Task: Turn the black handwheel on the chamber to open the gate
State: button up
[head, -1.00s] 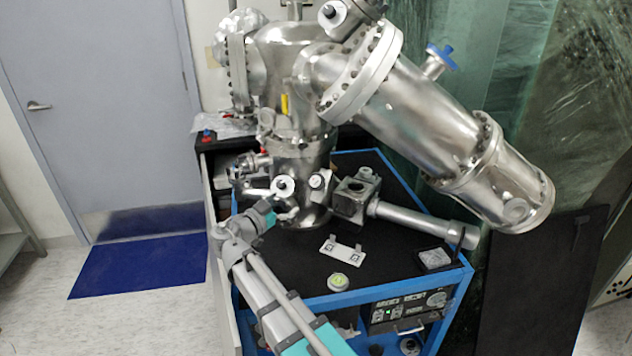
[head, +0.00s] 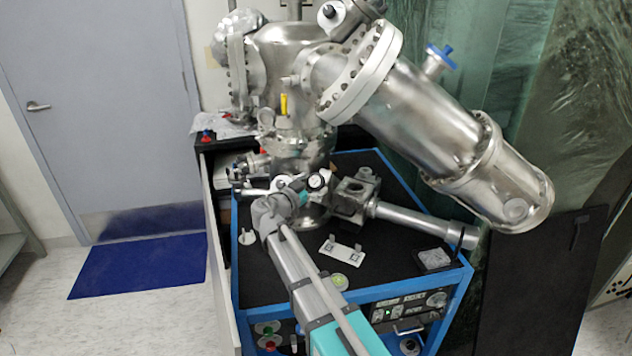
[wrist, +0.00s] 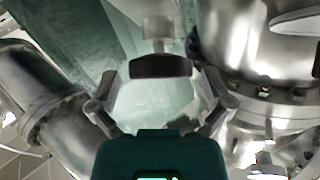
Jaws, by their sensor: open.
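The black handwheel (wrist: 160,66) shows in the wrist view as a dark bar-like rim on a pale metal stem, at the upper middle. My gripper (wrist: 160,88) is open, one finger to the left of the handwheel and one to the right. The handwheel is ahead of the gripper, and no contact shows. In the head view my arm reaches to the steel chamber (head: 300,155), and I cannot make out the handwheel or the fingers there.
A metal valve block (head: 355,195) with a long tube stands right of my wrist. A white marker plate (head: 341,250) and a small dark square tray (head: 434,260) lie on the black bench top (head: 390,235). A large slanted cylinder (head: 425,120) hangs above on the right.

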jog(key=shift+w+d, duration=0.4)
jog(key=shift+w, duration=0.15)
jog(key=c, duration=1)
